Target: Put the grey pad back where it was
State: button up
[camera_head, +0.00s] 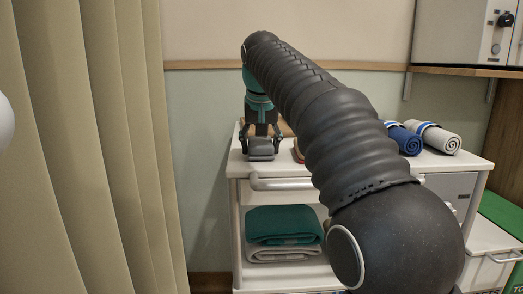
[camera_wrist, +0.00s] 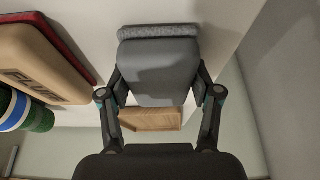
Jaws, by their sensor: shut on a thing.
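The grey pad (camera_head: 261,148) is between the fingers of my gripper (camera_head: 261,141), over the left end of the white trolley's top (camera_head: 237,168). In the wrist view the pad (camera_wrist: 158,72) fills the space between the two fingers of my gripper (camera_wrist: 160,85), which are shut on its sides. It has a lighter, rough-looking edge at the far end. I cannot tell whether the pad touches the trolley top or hangs slightly above it.
A wooden piece (camera_wrist: 150,119) lies close by the pad. A blue roll (camera_head: 406,139) and a grey roll (camera_head: 440,138) lie farther right. A curtain (camera_head: 90,150) hangs at left.

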jog(key=shift+f, duration=0.15)
jog(key=o, duration=1.1)
jog(key=p+v, duration=0.4)
jog(key=v, duration=0.8)
jog(key=s+d+f, duration=0.8)
jog(key=s+f, duration=0.1)
jog(key=s, duration=0.3)
jog(key=s+d+f, duration=0.2)
jog(key=s+f, duration=0.6)
jog(key=f, duration=0.3)
jog(key=s+d+f+t, duration=0.1)
jog(key=s+d+f, duration=0.2)
jog(key=s+f, duration=0.5)
notch_tip(320, 180, down, 4)
jog(key=shift+r, duration=0.25)
jog(key=shift+s, duration=0.1)
